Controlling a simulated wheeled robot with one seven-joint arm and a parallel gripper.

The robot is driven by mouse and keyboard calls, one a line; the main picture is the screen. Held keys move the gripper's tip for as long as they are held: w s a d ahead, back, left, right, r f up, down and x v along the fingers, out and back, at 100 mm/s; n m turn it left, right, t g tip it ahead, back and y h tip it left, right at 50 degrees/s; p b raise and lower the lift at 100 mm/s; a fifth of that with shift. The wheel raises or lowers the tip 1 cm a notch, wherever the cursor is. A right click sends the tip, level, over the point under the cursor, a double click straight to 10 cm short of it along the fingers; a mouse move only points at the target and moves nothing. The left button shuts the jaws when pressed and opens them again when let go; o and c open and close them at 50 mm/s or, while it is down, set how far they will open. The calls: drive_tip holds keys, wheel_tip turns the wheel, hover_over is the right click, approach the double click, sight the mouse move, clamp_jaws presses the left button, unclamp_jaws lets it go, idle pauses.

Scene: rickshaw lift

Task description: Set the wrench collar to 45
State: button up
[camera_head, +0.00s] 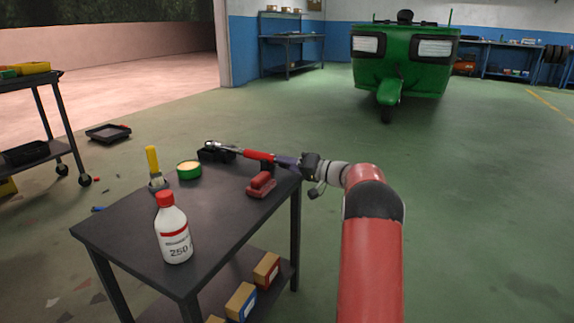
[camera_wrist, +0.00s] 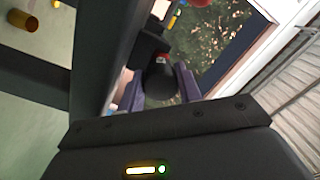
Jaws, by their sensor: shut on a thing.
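The torque wrench (camera_head: 258,155) has a red body and a bright metal head, which lies at a black block (camera_head: 214,153) near the table's far edge. Its near end points right, toward my gripper (camera_head: 289,161). The purple fingers are shut around that end, at the table's right edge. In the wrist view my gripper (camera_wrist: 160,88) has one purple finger on each side of a dark rounded end of the wrench (camera_wrist: 160,80). The collar's scale and any number on it cannot be read in either view.
The dark table (camera_head: 135,225) also holds a white bottle (camera_head: 173,235), a green tin (camera_head: 189,170), a yellow-handled tool (camera_head: 153,160) and a red block-like object (camera_head: 262,185). Small boxes (camera_head: 241,300) are on its lower shelf. A green rickshaw (camera_head: 405,75) stands behind, with clear floor between.

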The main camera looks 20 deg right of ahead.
drive_tip(key=m, duration=0.5)
drive_tip(key=m+p, duration=0.2)
drive_tip(key=m, duration=0.2)
drive_tip(key=shift+r+m, duration=0.15)
drive_tip(key=shift+m, duration=0.15)
drive_tip(key=shift+m+p, duration=0.4)
drive_tip(key=shift+m, duration=0.2)
drive_tip(key=o, duration=0.7)
drive_tip(key=v, duration=0.8)
drive_tip(key=shift+f, duration=0.25)
